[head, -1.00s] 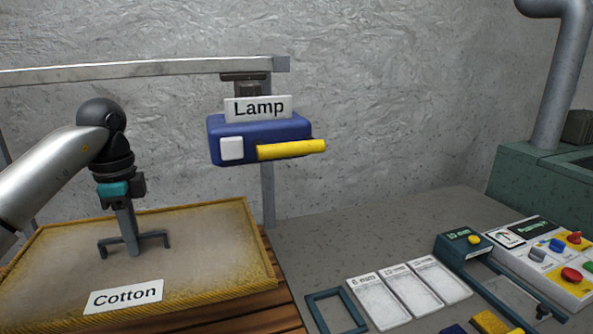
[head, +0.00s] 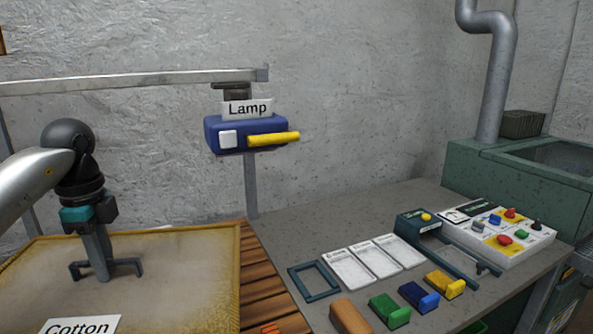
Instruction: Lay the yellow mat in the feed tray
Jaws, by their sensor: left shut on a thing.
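The yellow mat (head: 190,270) is a broad beige sheet with a yellow edge at the lower left, with a "Cotton" sign (head: 80,326) at its near side. My left gripper (head: 98,262) points down over its middle, shut on a dark grey handle-like bar at the mat. I cannot tell how far the mat is above the slats. No feed tray is marked; a green machine (head: 480,170) with a recessed top stands at the right, and I cannot tell if it holds the tray. My right gripper is not in view.
Wooden slats (head: 268,292) show right of the mat. A blue lamp box (head: 215,137) with a yellow bar hangs from a rail behind. The grey bench holds white cards (head: 372,258), several coloured blocks (head: 420,297), a dark frame (head: 313,281) and a control panel (head: 500,236).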

